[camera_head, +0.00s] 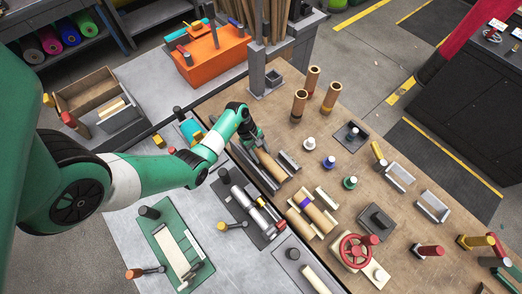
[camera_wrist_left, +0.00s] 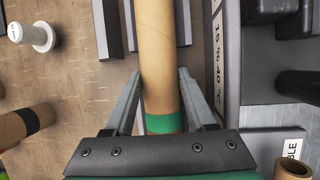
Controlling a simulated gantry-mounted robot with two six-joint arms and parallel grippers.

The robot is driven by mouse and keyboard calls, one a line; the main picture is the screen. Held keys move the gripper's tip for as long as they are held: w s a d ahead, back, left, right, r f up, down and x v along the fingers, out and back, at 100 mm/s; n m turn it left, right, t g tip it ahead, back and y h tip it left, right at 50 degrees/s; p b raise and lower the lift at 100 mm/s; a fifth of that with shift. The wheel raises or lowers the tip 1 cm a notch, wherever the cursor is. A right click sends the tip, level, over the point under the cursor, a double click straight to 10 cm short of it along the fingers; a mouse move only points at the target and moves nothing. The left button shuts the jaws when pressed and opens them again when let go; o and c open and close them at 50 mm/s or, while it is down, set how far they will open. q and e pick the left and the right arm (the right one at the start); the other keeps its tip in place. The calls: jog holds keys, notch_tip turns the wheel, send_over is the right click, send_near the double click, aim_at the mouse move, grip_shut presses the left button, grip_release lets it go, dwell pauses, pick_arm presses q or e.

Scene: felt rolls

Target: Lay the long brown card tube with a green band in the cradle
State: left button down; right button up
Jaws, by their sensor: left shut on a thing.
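The long brown card tube (camera_head: 271,164) with a green band (camera_wrist_left: 163,123) is between the fingers of my left gripper (camera_head: 257,143). In the left wrist view the fingers (camera_wrist_left: 163,98) are shut on the tube near its banded end. The tube runs away from the gripper, between two parallel grey rails that look like the cradle; the right-hand rail (camera_head: 289,162) shows in the head view. The rails flank the tube in the wrist view, but I cannot tell whether the tube touches the cradle. My right gripper is not in view.
Several upright open tubes (camera_head: 299,105) stand behind. White, blue and green-based spools (camera_head: 329,162) stand to the right. A tube with a purple band (camera_head: 317,215) lies nearer the front. A red handwheel (camera_head: 357,251) is at the front. Two grey trays (camera_head: 398,177) lie at the right.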

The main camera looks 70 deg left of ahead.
pick_arm(q)
jog(key=shift+f+b, duration=0.45)
jog(key=shift+f, duration=0.2)
dwell(0.6)
jog(key=shift+c, duration=0.7)
grip_release()
jog(key=p+v, duration=0.3)
jog(key=v, duration=0.7)
jog(key=shift+a+r+p, duration=0.1)
jog(key=shift+r+p, duration=0.25)
jog(key=shift+p, duration=0.05)
jog(key=shift+s+a+r, duration=0.15)
jog(key=shift+s+r, duration=0.05)
jog(key=shift+r, duration=0.2)
